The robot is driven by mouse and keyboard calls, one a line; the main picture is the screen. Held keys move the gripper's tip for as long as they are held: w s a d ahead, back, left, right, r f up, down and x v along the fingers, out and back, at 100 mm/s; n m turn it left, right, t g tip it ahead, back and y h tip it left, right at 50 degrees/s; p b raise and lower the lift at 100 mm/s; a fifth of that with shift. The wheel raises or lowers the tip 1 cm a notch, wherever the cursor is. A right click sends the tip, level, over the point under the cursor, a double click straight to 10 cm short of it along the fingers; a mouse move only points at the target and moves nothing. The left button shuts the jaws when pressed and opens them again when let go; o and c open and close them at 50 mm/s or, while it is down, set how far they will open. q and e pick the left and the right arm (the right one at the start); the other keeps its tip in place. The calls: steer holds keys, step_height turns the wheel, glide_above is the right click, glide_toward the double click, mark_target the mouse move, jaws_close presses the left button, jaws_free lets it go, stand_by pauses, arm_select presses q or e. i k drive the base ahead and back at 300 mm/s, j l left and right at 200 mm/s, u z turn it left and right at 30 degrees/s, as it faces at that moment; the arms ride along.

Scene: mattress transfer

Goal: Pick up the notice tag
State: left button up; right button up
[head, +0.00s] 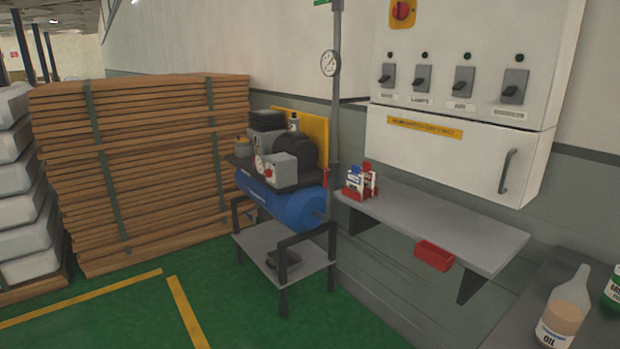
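Small red-and-white tags (357,181) stand upright close together at the left end of a grey wall shelf (440,225). They look like notice tags, with dark print too small to read, and a red piece shows at their base. I cannot tell which of them is the notice tag. Neither my left nor my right gripper is in view.
A white switch cabinet (450,160) hangs above the shelf. A blue compressor (290,202) on a stand is left of the shelf. An oil bottle (565,310) is at lower right. Green floor (250,310) is clear in front.

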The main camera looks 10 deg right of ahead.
mark_target(355, 181)
steer(key=i+u, duration=0.2)
steer(key=i, duration=0.85)
